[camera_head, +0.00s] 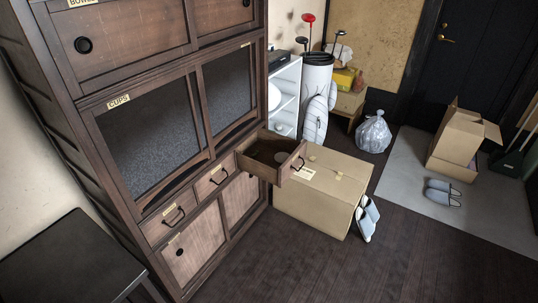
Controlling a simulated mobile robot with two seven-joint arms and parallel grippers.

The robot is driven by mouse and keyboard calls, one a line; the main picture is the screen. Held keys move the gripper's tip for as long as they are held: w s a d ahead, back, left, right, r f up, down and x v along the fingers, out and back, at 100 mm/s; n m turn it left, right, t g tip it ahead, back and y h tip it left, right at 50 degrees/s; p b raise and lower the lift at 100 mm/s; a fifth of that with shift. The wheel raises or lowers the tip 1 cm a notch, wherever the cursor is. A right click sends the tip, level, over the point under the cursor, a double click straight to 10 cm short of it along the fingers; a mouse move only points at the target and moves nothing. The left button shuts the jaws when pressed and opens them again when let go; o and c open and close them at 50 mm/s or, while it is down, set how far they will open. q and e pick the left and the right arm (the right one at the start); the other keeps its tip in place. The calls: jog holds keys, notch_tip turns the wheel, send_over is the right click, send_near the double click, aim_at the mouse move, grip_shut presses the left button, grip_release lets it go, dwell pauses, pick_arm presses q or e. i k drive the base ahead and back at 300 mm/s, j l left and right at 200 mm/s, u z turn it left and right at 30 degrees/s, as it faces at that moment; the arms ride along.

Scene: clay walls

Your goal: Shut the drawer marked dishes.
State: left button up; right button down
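A tall dark wooden cabinet (185,78) fills the left and middle of the head view. One small drawer (257,168) at its right end is pulled out, above a cardboard box. I cannot confirm which drawer says dishes. Neither gripper shows.
A dark low table (62,262) is at lower left. A golf bag (316,85) and white shelf (286,98) stand behind. Floor at lower right is clear.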

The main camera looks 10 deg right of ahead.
aim_at(264, 166)
jog(key=i+l+u, duration=0.1)
jog(key=i+u, duration=0.25)
jog(key=i, duration=0.65)
